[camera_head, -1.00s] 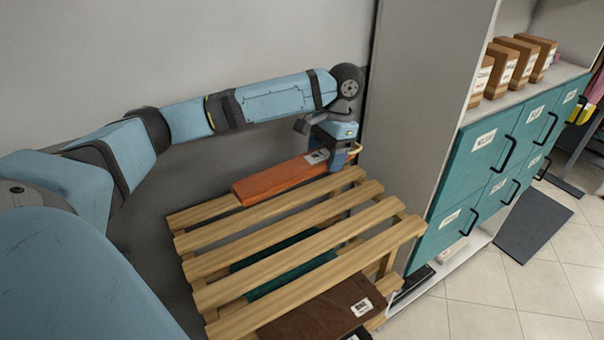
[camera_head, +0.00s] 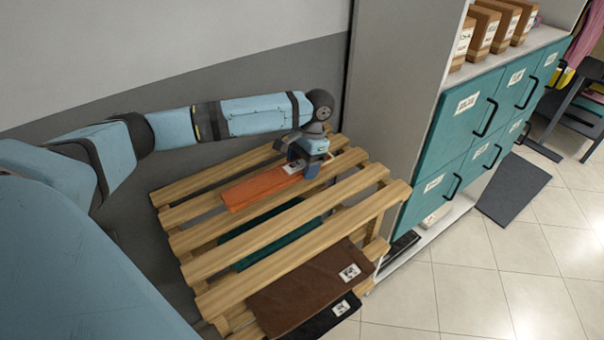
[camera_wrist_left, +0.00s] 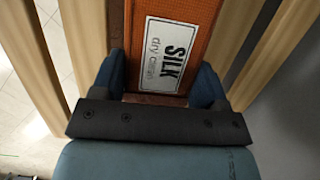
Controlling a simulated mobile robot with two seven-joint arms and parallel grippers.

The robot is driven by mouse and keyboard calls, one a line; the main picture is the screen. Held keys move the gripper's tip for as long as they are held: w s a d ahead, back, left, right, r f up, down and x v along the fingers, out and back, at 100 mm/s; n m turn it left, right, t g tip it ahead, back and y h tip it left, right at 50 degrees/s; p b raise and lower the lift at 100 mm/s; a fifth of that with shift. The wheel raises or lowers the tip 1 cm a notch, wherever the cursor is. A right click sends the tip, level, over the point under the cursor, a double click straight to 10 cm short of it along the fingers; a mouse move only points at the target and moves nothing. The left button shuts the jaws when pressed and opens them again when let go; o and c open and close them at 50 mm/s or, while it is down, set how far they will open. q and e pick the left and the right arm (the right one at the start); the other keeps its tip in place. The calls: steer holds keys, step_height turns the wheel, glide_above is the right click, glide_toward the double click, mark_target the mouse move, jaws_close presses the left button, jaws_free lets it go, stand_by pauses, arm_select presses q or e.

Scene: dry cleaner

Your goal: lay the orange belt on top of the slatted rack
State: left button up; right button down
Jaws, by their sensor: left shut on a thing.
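The orange belt (camera_head: 262,186) is a flat orange strip with a white label at its right end. It lies along the slats over the top of the wooden slatted rack (camera_head: 283,232); whether it touches them I cannot tell. My left gripper (camera_head: 309,163) is shut on the belt's labelled end. In the left wrist view, the belt (camera_wrist_left: 172,38) with its "SILK dry clean" label sits between the two fingers (camera_wrist_left: 165,88), with pale slats on both sides. My right gripper is not in view.
A teal folded item (camera_head: 268,238) lies beneath the slats. A brown item (camera_head: 310,285) and a black one (camera_head: 335,312) show at the rack's near end. A grey panel and teal drawers (camera_head: 450,150) stand to the right. Tiled floor is clear at lower right.

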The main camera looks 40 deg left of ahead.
arm_select(q)
steer(key=shift+f, duration=1.9)
steer(key=o, duration=1.4)
steer(key=shift+f, duration=0.1)
steer(key=shift+o, duration=0.2)
steer(key=b+v, duration=0.1)
steer(key=v, duration=1)
steer(key=shift+w+r, duration=0.1)
steer(key=shift+r, duration=0.55)
